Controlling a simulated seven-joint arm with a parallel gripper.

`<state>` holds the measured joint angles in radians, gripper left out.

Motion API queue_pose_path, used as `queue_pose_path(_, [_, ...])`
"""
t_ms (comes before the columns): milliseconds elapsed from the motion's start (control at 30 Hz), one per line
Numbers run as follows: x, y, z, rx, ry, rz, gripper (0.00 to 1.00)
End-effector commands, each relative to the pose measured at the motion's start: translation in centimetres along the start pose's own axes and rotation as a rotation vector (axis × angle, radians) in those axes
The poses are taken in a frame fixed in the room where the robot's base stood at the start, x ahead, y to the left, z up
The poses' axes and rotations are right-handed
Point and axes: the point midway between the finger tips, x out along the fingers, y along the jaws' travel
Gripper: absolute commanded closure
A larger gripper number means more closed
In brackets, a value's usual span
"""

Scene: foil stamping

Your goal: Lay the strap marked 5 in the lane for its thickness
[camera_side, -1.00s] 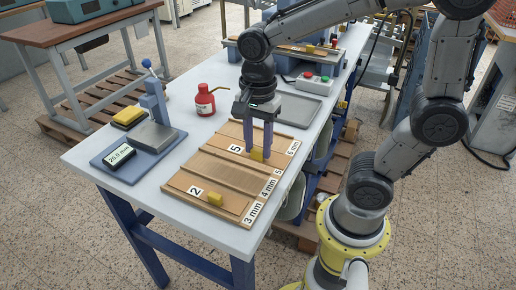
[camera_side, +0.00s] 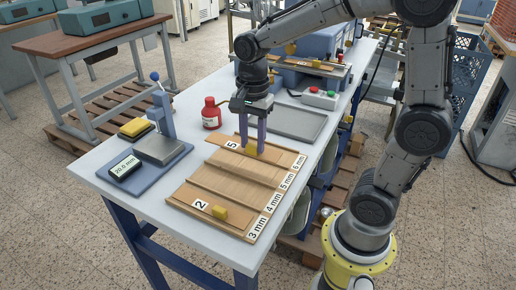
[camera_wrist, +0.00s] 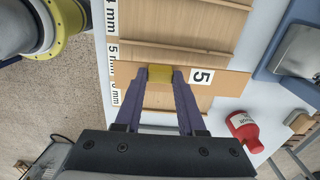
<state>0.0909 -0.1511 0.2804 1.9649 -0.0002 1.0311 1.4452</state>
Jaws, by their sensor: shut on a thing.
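The strap marked 5 (camera_side: 231,145) is a flat wooden strip with a yellow block (camera_side: 251,149) on it. My gripper (camera_side: 252,152) is shut on this block, its purple fingers either side. The lane board (camera_side: 187,203) has lanes labelled 3, 4, 5 and 6 mm. In the wrist view the strap (camera_wrist: 230,82) lies across the board around the 5 mm and 6 mm lanes, its left end by their labels. I cannot tell whether it touches the board. The strap marked 2 (camera_side: 207,208), with its own yellow block, lies in the 3 mm lane.
A blue gauge (camera_side: 162,147) with a lever and a display reading 20.0 mm stands left of the board. A red bottle (camera_side: 211,115) stands behind it, also seen in the wrist view (camera_wrist: 245,131). A grey tray (camera_side: 297,123) and a button box (camera_side: 319,97) are at the back.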

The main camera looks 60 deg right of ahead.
Motion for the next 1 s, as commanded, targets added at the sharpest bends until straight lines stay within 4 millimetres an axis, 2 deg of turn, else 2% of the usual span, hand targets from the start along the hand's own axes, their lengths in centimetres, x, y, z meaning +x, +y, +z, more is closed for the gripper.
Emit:
queue_pose_path(133, [0.4,-0.1,-1.0,0.035,-0.002,0.014,1.0])
queue_pose_path(567, [0.7,0.0,-1.0,0.035,-0.002,0.015,1.0])
queue_pose_path(1000, [3.3,0.1,-0.9,0.035,-0.002,0.017,1.0])
